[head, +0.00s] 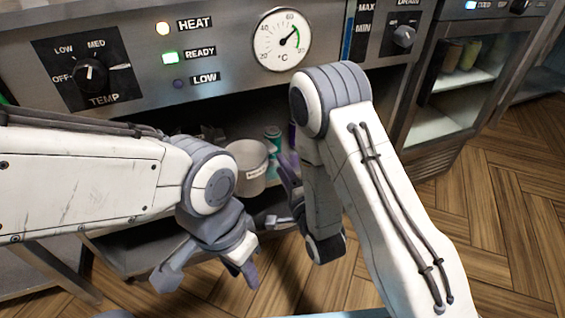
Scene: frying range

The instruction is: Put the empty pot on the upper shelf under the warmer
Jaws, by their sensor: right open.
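A pale round pot (246,168) with a small label stands inside the open cabinet below the control panel. Its label is too small to read, and I cannot tell whether it is empty. My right gripper (285,194) is open just to the right of the pot, partly hidden by its own arm. I cannot tell whether it touches the pot. My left gripper (207,278) is open and empty, lower and nearer, in front of the cabinet. The upper shelf under the warmer cannot be made out.
A teal bottle-like item (272,134) stands just behind the pot. The control panel (222,50) with its dial and lamps overhangs the cabinet opening. A glass-fronted cooler (461,85) stands at the right. The wooden floor (500,200) at the right is clear.

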